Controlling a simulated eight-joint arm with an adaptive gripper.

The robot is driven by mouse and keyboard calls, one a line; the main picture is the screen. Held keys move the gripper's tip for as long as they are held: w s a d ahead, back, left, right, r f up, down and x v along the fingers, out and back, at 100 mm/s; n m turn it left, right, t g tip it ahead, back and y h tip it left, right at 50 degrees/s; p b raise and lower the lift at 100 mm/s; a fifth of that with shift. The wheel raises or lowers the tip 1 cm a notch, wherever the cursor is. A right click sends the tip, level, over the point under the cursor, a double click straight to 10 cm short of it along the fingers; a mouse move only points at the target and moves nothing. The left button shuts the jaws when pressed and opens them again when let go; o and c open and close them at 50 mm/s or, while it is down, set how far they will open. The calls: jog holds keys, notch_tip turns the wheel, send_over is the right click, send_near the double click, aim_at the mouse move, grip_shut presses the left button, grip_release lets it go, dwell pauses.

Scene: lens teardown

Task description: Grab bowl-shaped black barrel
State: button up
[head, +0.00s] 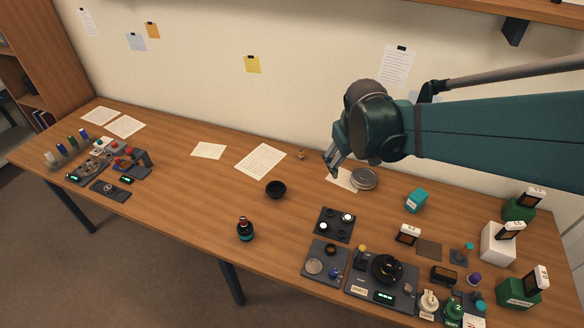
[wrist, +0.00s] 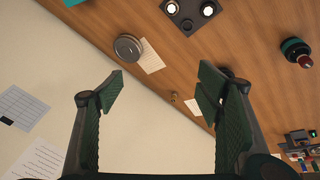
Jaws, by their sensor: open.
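The bowl-shaped black barrel (head: 276,189) sits open side up on the wooden table, near the middle in the head view. My gripper (head: 333,168) is above the table, to the right of the barrel and apart from it. In the wrist view my gripper (wrist: 161,85) is spread open with nothing between its fingers. A dark shape beside the right finger there may be the barrel, mostly hidden by that finger.
A round grey tin (head: 364,179) lies right of my gripper. A dark bottle-like piece (head: 245,230) stands in front of the barrel. A black plate with knobs (head: 335,224) and several devices fill the right front.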

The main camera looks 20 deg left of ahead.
jog(key=w+a+f+n+b, duration=0.1)
jog(key=a+f, duration=0.3)
jog(key=a, duration=0.3)
jog(key=w+a+f+n, duration=0.1)
jog(key=a+f, duration=0.4)
jog(key=a, duration=0.2)
jog(key=n, duration=0.3)
send_near(276, 191)
jog(key=shift+w+a+r+g+h+b, duration=0.1)
jog(key=shift+r+g+h+b, duration=0.1)
jog(key=shift+r, duration=0.15)
jog(key=shift+a+r+g+h+b, duration=0.1)
jog(key=shift+a+r+g+b, duration=0.1)
jog(key=shift+r, duration=0.1)
jog(key=shift+x, duration=1.25)
jog(key=shift+w+d+f, duration=0.1)
jog(key=shift+b+x, duration=0.6)
jog(key=shift+x, duration=1.9)
